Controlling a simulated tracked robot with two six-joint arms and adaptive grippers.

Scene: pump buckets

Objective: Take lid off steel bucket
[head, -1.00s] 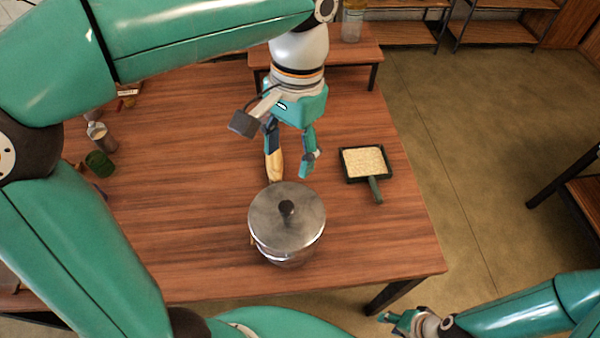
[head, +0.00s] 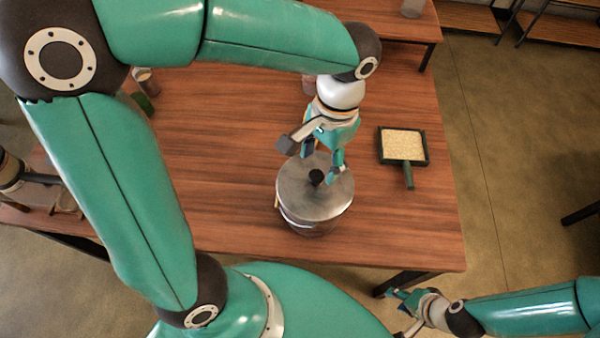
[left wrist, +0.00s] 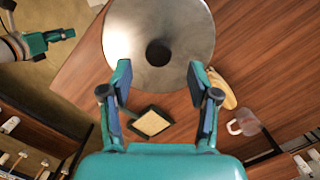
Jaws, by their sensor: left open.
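The steel bucket (head: 310,224) stands near the front edge of the table. Its round steel lid (head: 297,193) sits on top, with a black knob (head: 316,177) in the middle. The lid (left wrist: 185,25) and the knob (left wrist: 158,53) also show in the left wrist view. My left gripper (head: 324,172) is open above the lid, its fingers close to the knob; in the left wrist view the knob lies just beyond and between the fingertips. I cannot tell whether they touch the lid. My right gripper (head: 393,295) is low at the right, off the table; its jaws are too small to judge.
A dark square pan of pale grain (head: 403,146) lies right of the bucket. A yellowish object (left wrist: 223,88) and a clear cup (left wrist: 243,122) show beside the bucket in the left wrist view. A green item (head: 143,101) is at the far left. The tabletop (head: 220,140) between is clear.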

